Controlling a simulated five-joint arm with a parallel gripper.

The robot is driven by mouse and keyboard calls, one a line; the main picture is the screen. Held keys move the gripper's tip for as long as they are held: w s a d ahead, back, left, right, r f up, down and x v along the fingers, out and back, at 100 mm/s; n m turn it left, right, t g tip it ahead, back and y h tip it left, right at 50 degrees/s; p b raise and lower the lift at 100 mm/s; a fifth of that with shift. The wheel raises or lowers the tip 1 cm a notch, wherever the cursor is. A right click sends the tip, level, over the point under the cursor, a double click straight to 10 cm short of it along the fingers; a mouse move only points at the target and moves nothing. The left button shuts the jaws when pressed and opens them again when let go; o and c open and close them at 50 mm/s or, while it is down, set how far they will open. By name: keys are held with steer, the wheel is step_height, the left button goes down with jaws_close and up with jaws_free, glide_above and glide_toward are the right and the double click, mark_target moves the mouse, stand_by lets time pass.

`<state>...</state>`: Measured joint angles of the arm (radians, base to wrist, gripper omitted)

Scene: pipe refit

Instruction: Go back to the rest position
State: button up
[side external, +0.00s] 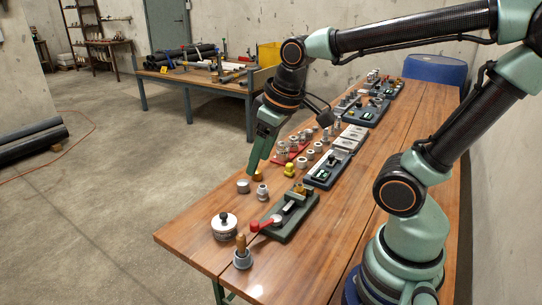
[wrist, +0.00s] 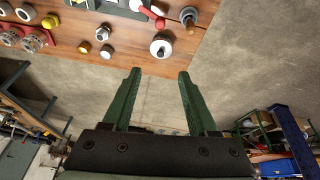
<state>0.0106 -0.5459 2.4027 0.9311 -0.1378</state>
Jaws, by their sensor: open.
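My gripper (side external: 258,166) is open over the table's left edge, pointing down. In the side view a brass-coloured ring (side external: 258,175) sits near the fingertips; I cannot tell the height gap. A grey cap (side external: 243,187) and a silver fitting (side external: 262,192) stand on the wood close by. A green fixture (side external: 290,218) with a red handle (side external: 262,223) lies nearer the front. No held part shows.
A silver round pot (side external: 224,228) and a wooden-handled tool (side external: 242,252) stand at the table's near end. A yellow fitting (side external: 289,170), a red tray (side external: 283,157) and several fixtures run along the table (side external: 345,235). A second bench (side external: 205,85) stands behind. The near right tabletop is clear.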

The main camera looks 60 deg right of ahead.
steer(key=shift+s+a+r+m+t, duration=0.15)
steer(key=shift+s+r+m+t, duration=0.55)
steer(key=shift+r+t, duration=0.15)
